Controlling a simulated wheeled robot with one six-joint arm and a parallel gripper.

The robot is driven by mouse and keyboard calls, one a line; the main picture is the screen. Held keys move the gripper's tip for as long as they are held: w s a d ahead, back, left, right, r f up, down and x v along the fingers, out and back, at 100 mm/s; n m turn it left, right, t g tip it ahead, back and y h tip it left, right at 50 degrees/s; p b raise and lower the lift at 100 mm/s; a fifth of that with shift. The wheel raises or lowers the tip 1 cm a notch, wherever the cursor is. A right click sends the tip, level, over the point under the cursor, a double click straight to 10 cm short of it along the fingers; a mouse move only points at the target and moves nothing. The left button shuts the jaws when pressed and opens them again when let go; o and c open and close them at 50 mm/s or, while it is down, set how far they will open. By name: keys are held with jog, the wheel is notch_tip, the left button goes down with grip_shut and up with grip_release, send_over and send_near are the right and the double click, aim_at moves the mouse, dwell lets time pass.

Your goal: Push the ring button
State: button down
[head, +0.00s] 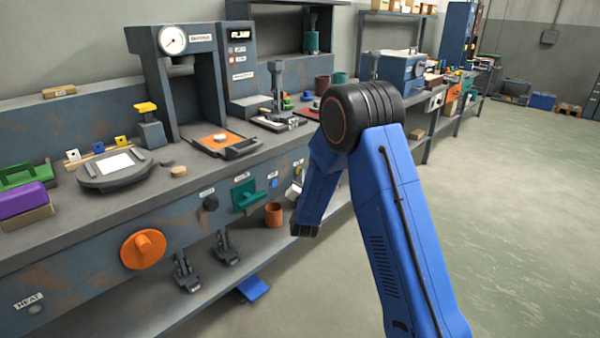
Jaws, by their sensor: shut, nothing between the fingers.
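I cannot make out any label that says ring. Small controls show on the dark upright panel (240,52) beside the gauge press, too small to tell apart. On the bench front are a grey round button (36,309) under a HEAT label, a black knob (210,203) and a small blue control (274,183). My blue arm bends at a black elbow, and its forearm points down in front of the bench.
A large orange knob (143,249) sticks out of the bench front. A green lever switch (246,196) is farther right. A brown cup (273,215) and dark clamps (186,273) stand on the lower shelf. The floor (500,190) at right is clear.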

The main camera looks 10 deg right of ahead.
jog(key=shift+s+d, duration=0.1)
jog(key=shift+s, duration=0.05)
jog(key=shift+s+d, duration=0.35)
jog(key=shift+s, duration=0.2)
dwell(0.4)
jog(key=shift+s+d, duration=0.75)
jog(key=shift+s, duration=0.3)
jog(key=shift+s+d, duration=0.75)
jog(key=shift+s, duration=0.25)
